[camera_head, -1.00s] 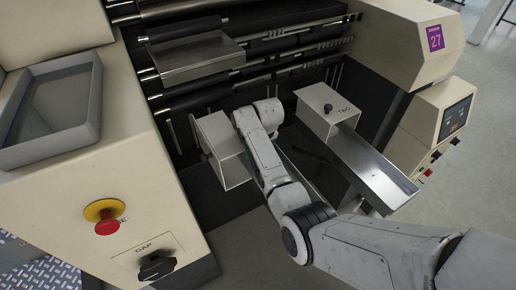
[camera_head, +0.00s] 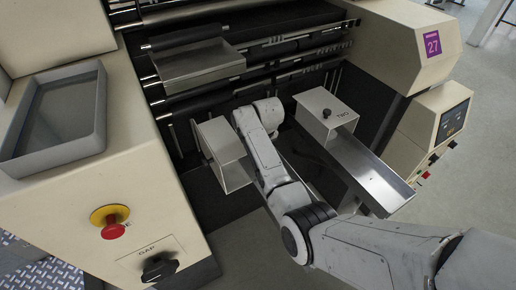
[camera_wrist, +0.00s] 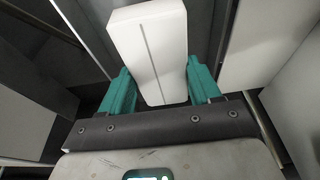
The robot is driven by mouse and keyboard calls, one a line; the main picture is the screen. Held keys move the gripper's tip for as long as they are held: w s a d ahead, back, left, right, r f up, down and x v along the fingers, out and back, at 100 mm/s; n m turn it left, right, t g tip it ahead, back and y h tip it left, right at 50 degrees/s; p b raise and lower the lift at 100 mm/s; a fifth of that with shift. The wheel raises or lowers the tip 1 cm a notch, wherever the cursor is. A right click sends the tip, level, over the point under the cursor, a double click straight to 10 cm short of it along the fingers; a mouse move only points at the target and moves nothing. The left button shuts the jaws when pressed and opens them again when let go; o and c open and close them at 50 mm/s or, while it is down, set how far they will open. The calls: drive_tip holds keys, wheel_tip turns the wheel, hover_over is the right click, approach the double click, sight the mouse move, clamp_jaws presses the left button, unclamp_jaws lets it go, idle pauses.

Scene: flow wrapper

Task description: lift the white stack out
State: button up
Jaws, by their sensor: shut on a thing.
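The white stack (camera_wrist: 150,45) is a pale block with a thin dark line down its face. In the wrist view it stands between the two green fingers of my gripper (camera_wrist: 161,82), which is shut on it. The stack reaches well beyond the fingertips. In the head view my arm covers the gripper, and the stack cannot be made out there. An open-fronted metal box (camera_head: 232,174) stands just left of my wrist.
Rollers and a metal tray (camera_head: 200,65) lie behind. A cream cabinet with a red stop button (camera_head: 113,228) is at left. Pale panels flank my gripper closely.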

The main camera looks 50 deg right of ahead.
drive_tip(key=shift+r+p, duration=1.65)
drive_tip(key=shift+r, duration=3.2)
